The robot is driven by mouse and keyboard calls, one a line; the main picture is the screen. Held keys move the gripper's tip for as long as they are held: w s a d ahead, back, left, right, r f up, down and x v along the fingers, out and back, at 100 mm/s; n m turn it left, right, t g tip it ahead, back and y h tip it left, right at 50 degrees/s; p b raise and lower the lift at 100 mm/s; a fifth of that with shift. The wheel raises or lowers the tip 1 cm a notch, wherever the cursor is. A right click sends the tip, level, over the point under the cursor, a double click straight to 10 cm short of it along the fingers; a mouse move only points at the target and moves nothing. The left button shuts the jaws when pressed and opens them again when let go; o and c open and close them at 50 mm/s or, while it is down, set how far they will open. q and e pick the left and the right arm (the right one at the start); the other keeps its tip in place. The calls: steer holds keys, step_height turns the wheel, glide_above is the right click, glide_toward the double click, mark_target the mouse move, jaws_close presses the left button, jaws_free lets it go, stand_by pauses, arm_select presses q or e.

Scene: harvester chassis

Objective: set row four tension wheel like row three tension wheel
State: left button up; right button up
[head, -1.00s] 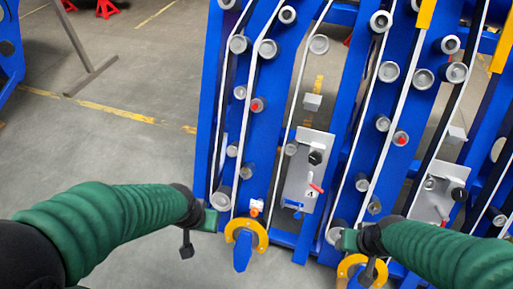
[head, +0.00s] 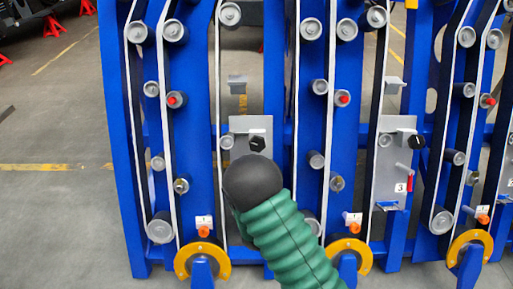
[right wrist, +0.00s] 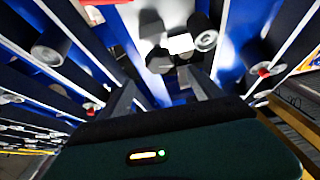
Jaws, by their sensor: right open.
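In the head view, a grey plate (head: 240,124) carries a black knob (head: 257,143), turned at an angle; its lower part is hidden by my right arm. To its right, another grey plate marked 3 (head: 390,180) carries a similar black knob (head: 416,142) and a red-handled lever (head: 407,170). I cannot tell for sure which part is the tension wheel. My right gripper is hidden in the head view behind its own arm. In the right wrist view its two fingers (right wrist: 163,92) are apart and empty, pointing at dark and grey parts. My left gripper is out of view.
Blue uprights (head: 268,70) with white belts and several grey rollers (head: 229,14) surround the plates. Orange knobs (head: 204,231) and yellow half-rings (head: 203,258) sit low at the front. Open grey floor (head: 55,215) lies at the left.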

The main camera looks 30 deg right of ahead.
mark_target(257, 144)
steer(key=b+x, duration=0.2)
steer(key=x, duration=0.9)
steer(key=shift+w+d, duration=0.2)
steer(key=shift+w, duration=0.05)
steer(key=shift+c, duration=0.3)
steer(key=c, duration=1.3)
